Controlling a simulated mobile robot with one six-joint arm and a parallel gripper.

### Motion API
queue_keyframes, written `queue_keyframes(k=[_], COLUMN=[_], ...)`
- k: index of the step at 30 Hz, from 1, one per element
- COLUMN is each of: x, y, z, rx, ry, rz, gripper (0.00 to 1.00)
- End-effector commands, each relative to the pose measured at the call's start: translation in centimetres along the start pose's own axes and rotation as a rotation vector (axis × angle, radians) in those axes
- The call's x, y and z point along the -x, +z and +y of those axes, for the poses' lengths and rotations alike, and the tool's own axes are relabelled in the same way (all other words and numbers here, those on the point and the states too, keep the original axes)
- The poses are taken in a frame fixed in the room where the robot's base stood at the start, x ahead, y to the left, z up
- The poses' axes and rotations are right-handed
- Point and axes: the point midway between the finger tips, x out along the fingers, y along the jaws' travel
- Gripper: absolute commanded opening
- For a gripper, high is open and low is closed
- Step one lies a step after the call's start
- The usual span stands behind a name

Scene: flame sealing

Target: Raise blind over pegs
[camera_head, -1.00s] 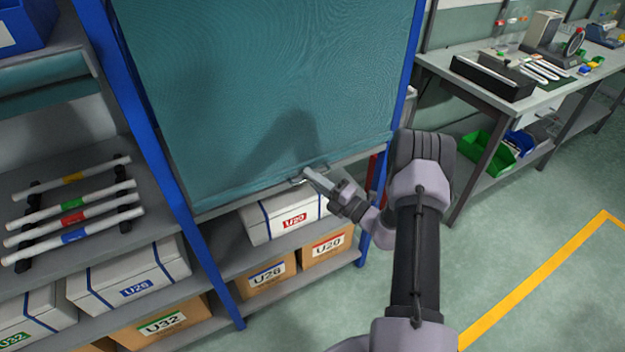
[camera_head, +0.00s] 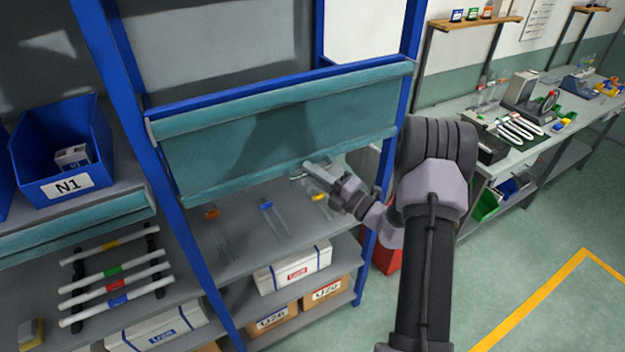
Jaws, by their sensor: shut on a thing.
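The teal blind (camera_head: 250,135) hangs between the blue shelf posts, from a roller at its top down to a bottom bar. It covers only the upper part of the bay. My gripper (camera_head: 312,172) is shut on the blind's handle at the bottom bar, right of centre. Below the bar, the shelf shows items with an orange cap (camera_head: 212,213), a blue cap (camera_head: 266,205) and a yellow cap (camera_head: 320,197). They look like clear tubes, but pegs are too small to make out. My gripper partly hides the yellow-capped one.
A blue bin marked N1 (camera_head: 62,160) and a rack of white tubes (camera_head: 115,278) stand in the left bay. Labelled boxes (camera_head: 292,270) fill the lower shelves. A workbench (camera_head: 545,135) stands at right, with open floor in front.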

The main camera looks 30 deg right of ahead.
Motion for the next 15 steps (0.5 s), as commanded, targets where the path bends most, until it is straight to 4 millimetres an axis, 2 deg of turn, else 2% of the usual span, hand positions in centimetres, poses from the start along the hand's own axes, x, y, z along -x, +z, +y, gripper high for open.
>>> queue_keyframes(k=[1,6,12,15], x=[-0.6,-1.5,-2.2,-2.5], y=[0.3,0.7,1.0,1.1], z=[3.0,8.0,12.2,13.6], rx=[0.003,0.003,0.002,0.002], ry=[0.003,0.003,0.003,0.002], rz=[-0.001,-0.001,-0.002,-0.002], gripper=[0.0,0.0,0.0,0.0])
